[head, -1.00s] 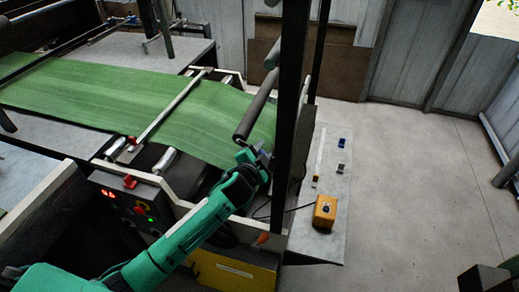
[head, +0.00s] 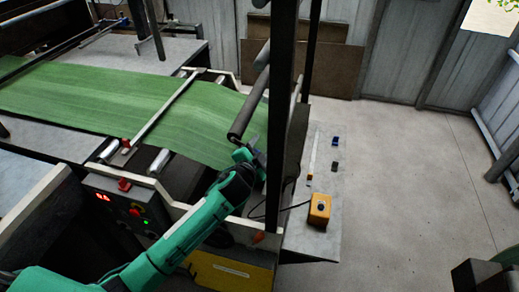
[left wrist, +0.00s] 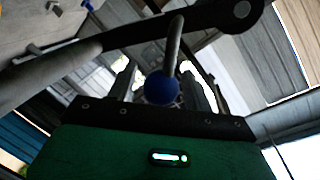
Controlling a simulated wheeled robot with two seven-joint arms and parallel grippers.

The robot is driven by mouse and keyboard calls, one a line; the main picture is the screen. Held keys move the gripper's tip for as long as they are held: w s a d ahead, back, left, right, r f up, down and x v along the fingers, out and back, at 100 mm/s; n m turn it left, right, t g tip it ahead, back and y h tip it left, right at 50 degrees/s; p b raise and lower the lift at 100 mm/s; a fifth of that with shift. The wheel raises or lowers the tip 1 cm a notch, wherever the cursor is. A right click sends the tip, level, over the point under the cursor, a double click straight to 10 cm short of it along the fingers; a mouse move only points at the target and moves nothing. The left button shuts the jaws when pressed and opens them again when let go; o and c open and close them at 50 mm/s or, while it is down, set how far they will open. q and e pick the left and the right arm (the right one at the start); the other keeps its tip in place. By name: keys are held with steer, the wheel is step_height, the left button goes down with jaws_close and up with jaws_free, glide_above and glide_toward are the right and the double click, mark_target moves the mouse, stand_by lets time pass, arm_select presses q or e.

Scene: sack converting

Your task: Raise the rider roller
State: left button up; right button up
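The rider roller (head: 249,104) is a dark grey bar slanting above the right end of the green web (head: 130,105) in the head view. My left gripper (head: 251,153) is just below its near end, beside the black upright. In the left wrist view, a blue ball knob (left wrist: 162,90) on a curved grey rod (left wrist: 174,45) sits between the two fingers of my left gripper (left wrist: 163,84). The fingers stand apart, with a small gap visible on the left side of the knob. Contact on the right side is unclear.
A black upright post (head: 282,100) stands right beside my left gripper. A yellow box with a black button (head: 319,209) sits on a grey plate (head: 318,240) to the right. A control panel with red digits (head: 125,205) is on the near left. The floor at right is mostly clear.

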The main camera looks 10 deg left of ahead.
arm_select(q)
steer(key=shift+s+a+f, duration=0.1)
steer(key=shift+s+a, duration=0.1)
steer(key=shift+s, duration=0.1)
steer(key=b+v, duration=0.4)
steer(key=v, duration=0.9)
steer(key=shift+s, duration=0.15)
